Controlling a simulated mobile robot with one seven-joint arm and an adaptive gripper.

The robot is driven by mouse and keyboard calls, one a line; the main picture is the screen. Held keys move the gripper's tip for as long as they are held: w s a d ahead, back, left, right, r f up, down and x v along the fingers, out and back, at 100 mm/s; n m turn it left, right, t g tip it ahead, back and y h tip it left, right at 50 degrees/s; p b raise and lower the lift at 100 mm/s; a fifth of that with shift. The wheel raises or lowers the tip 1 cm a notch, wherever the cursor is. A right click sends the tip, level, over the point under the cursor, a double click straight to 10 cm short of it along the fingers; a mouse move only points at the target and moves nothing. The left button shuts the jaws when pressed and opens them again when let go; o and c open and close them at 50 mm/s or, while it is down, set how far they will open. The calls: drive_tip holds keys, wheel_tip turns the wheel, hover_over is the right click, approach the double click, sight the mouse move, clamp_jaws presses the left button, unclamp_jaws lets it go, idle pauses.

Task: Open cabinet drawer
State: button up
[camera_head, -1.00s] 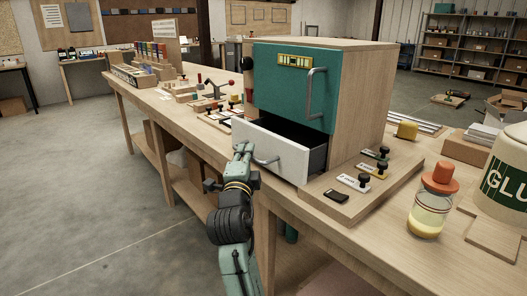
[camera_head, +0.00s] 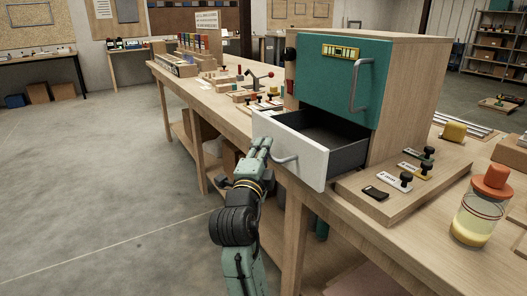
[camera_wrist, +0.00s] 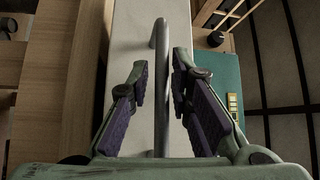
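The cabinet (camera_head: 410,100) stands on the workbench with a teal door (camera_head: 332,85) above and a white-fronted drawer (camera_head: 285,138) below. The drawer is pulled out, showing its dark, empty-looking inside (camera_head: 325,132). Its grey bar handle (camera_head: 287,160) is on the white front. My gripper (camera_head: 264,146) is at the drawer front, beside the handle in the head view. In the wrist view, my gripper (camera_wrist: 159,80) is open, with its two fingers apart on either side of the handle (camera_wrist: 160,55) and visible gaps to it. The white front (camera_wrist: 135,35) lies beyond.
A board with stampers (camera_head: 400,180) lies right of the drawer, close to it. A jar with an orange lid (camera_head: 482,205) stands near the bench's front right. Several small tools and blocks (camera_head: 245,85) lie left of the cabinet. The floor (camera_head: 90,190) left of the bench is clear.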

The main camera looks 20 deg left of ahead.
drive_tip(key=shift+o, duration=0.8)
drive_tip(key=shift+s, duration=0.1)
drive_tip(key=v, duration=1.2)
